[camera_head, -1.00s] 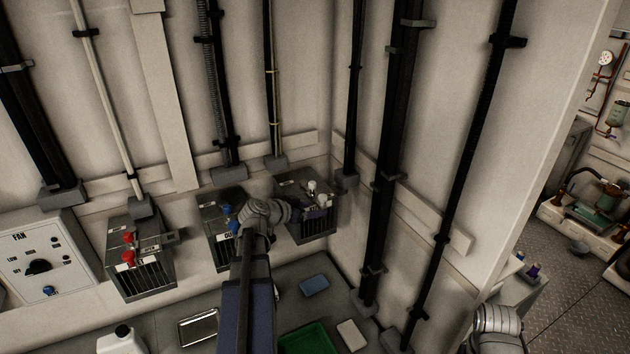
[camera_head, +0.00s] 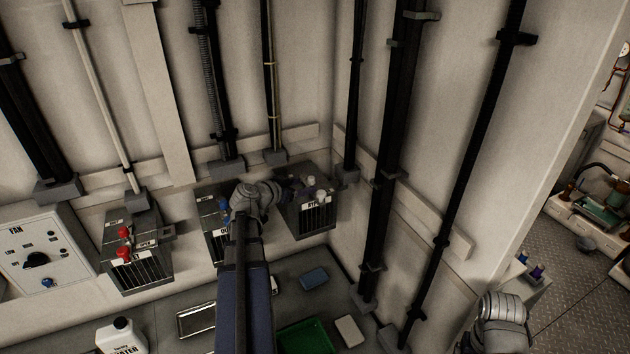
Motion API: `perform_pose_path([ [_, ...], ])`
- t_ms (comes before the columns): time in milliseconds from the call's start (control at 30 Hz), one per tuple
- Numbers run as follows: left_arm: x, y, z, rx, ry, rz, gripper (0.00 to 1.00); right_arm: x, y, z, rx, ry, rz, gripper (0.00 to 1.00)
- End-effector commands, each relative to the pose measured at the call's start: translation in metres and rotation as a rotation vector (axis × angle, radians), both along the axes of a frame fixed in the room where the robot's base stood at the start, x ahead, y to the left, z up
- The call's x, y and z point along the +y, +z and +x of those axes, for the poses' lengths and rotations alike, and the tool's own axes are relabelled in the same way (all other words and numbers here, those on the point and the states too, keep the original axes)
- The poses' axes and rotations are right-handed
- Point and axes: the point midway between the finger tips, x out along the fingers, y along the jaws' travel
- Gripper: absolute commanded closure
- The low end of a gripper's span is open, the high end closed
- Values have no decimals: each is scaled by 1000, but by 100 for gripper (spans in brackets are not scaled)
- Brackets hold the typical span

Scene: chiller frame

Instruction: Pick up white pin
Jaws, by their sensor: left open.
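Two white pins stand on the top of the rightmost grey vented box: one white pin (camera_head: 309,181) at the back and another white pin (camera_head: 320,196) just in front of it. My left arm reaches up from the bottom middle, and its wrist bends right towards this box (camera_head: 312,219). My left gripper (camera_head: 299,190) is open at the pins, over the box top. It is dark and small here, and I cannot tell whether its fingers touch a pin. My right arm's wrist shows at the bottom right; its gripper is out of view.
A box with red pins (camera_head: 124,243) and a box with blue pins (camera_head: 216,236) stand to the left, the latter partly behind my arm. A fan panel (camera_head: 39,258), water jug (camera_head: 121,337), metal tray (camera_head: 196,319) and green tray (camera_head: 303,337) lie around. Vertical pipes line the walls.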

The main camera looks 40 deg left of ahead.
Motion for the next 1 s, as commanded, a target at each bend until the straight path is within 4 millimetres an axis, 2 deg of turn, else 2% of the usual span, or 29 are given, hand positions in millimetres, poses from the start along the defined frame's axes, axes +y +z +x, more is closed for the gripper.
perform_pose_path([
  [333,2,-1,2,-2,3,1,33,0,-2,0,0,0,0,13],
  [567,2,-10,23,-3,1,2,33,0,-11,0,0,2,0,13],
  [767,2,-11,27,-2,3,1,33,0,-11,0,0,3,0,13],
  [1000,1,-24,55,-2,0,2,33,0,-24,0,0,4,-1,13],
])
